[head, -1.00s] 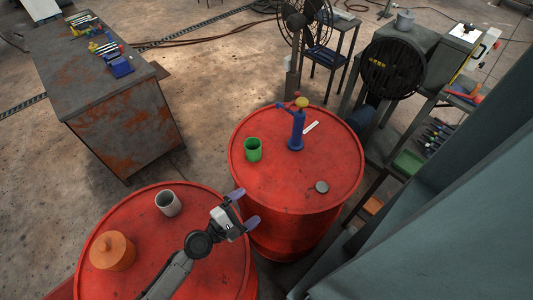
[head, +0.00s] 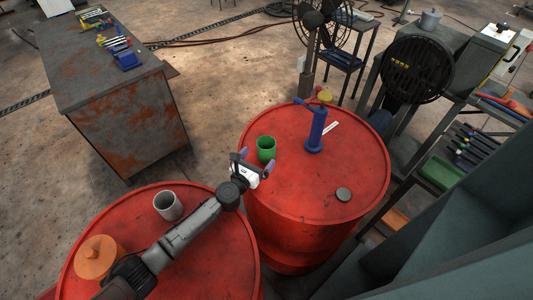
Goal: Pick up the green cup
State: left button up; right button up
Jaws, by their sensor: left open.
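The green cup (head: 266,149) stands upright near the left edge of the top of the right red drum (head: 310,205). My left gripper (head: 255,158) is open, its purple-tipped fingers right by the cup's near side. One fingertip shows just left of the cup and the other just right of and below it. From this angle I cannot tell whether either finger touches the cup. My right gripper is not in view.
A blue pump-like tool (head: 316,130) and a small grey disc (head: 343,194) are on the same drum. The left red drum (head: 215,262) holds a grey cup (head: 168,206) and an orange lidded pot (head: 97,257). A rusty workbench (head: 125,95) stands left.

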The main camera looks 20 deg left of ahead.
aim_at(271, 140)
pick_arm(q)
jog(key=shift+w+d, duration=0.15)
jog(key=shift+w, duration=0.6)
jog(key=w+b, duration=0.3)
jog(key=w, duration=0.1)
jog(key=shift+w+d+f, duration=0.1)
jog(key=shift+w, duration=0.05)
jog(key=shift+w+d, duration=0.15)
jog(key=shift+w, duration=0.25)
jog(key=c, duration=1)
